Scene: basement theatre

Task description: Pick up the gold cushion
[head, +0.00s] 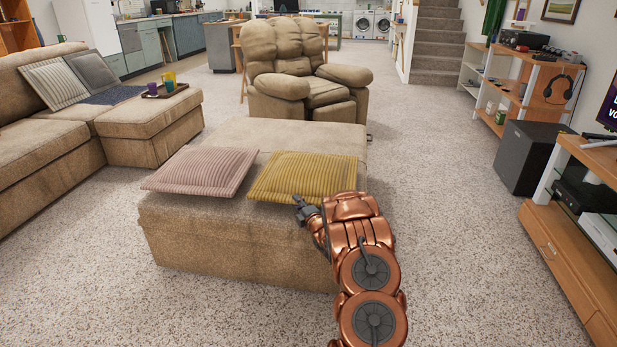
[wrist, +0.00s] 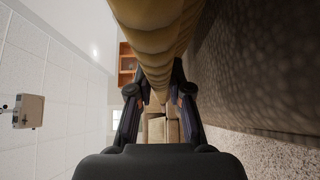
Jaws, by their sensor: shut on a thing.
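The gold cushion (head: 303,174) is ribbed and lies on the right part of the large beige ottoman (head: 230,245). My gripper (head: 301,204) is at the cushion's front edge, near the middle of that edge. In the wrist view the gold cushion (wrist: 155,35) runs down from the top between the two fingers of my gripper (wrist: 160,95), which are shut on its edge. In the head view the fingertips are small and partly hidden by the cushion's edge. A pink ribbed cushion (head: 200,170) lies on the ottoman to the left of the gold one.
A beige armchair (head: 300,75) stands behind the ottoman. A sofa (head: 40,150) is at the left, with a tray (head: 165,91) holding cups. A black speaker box (head: 528,157) and a wooden TV stand (head: 575,240) are at the right. Carpet (head: 450,180) is clear between ottoman and stand.

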